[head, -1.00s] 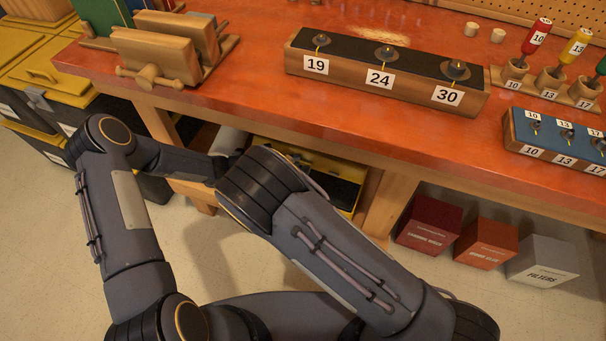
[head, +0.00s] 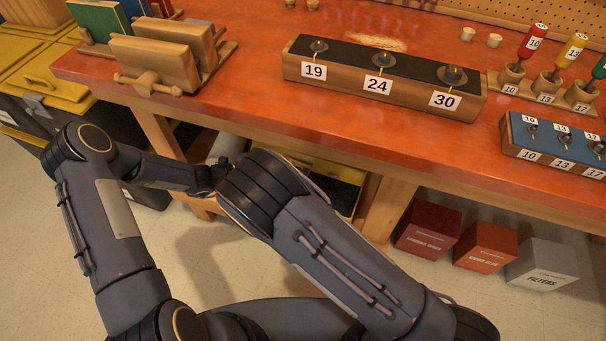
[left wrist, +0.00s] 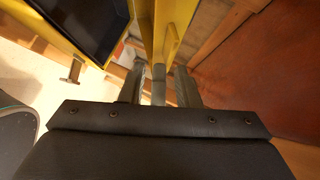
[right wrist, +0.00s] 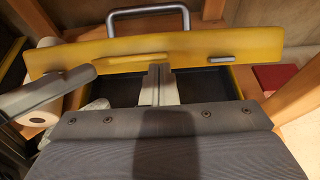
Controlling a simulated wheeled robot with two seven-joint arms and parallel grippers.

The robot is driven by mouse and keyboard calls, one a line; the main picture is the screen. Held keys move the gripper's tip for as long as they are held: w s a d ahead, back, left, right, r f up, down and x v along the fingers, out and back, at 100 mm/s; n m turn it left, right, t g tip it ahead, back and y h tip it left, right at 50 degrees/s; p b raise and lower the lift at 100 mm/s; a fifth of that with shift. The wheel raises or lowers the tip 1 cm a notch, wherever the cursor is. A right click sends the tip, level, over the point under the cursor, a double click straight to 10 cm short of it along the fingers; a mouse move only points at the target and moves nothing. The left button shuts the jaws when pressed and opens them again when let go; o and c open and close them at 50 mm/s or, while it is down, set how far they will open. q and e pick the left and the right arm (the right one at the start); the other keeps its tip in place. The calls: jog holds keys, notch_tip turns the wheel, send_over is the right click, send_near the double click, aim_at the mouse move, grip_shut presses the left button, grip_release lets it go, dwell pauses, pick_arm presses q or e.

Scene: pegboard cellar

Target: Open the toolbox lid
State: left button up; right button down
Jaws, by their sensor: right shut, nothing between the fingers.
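The toolbox (head: 346,198), yellow with black, is under the orange workbench, mostly hidden behind my right arm in the head view. In the right wrist view its yellow panel (right wrist: 190,47) spans the picture, with a grey carrying handle (right wrist: 150,13) behind, a grey latch (right wrist: 223,58) at right, and dark compartments nearer me. My right gripper (right wrist: 160,70) is shut and empty, its tips at the panel's near edge. How far the lid stands open is unclear.
The workbench (head: 240,105) overhangs the toolbox, with a wooden leg (head: 388,210) to its right. Red (head: 428,225), orange (head: 485,245) and grey (head: 541,265) boxes stand farther right. A white paper roll (right wrist: 40,110) is left of the toolbox. The floor in front is open.

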aim_at(306, 165)
pick_arm(q)
jog(key=v, duration=0.7)
jog(key=s+a+r+m+g+y, duration=0.1)
jog(key=s+a+r+m+y, duration=0.3)
jog(key=r+m, duration=0.6)
jog(key=s+a+r+m+g, duration=0.1)
jog(key=s+r+m, duration=0.6)
jog(key=m, duration=0.5)
jog(key=s+r+m+t+y, duration=0.1)
jog(key=s+r+m+y, duration=0.1)
jog(key=s+m, duration=0.6)
jog(key=s+r+m+y, duration=0.3)
jog(key=s+m, duration=0.5)
jog(key=m, duration=0.4)
jog(key=shift+r+t+y, duration=0.35)
jog(key=shift+t+y, duration=0.05)
jog(key=shift+y, duration=0.1)
pick_arm(e)
jog(key=shift+w+d+r, duration=0.2)
jog(key=shift+w+r, duration=0.3)
jog(key=shift+r, duration=0.1)
jog(key=shift+w+d+r, duration=0.15)
jog(key=shift+w+r, duration=0.3)
jog(key=shift+r, duration=0.1)
pick_arm(q)
jog(key=shift+s+a, duration=0.1)
jog(key=shift+s, duration=0.05)
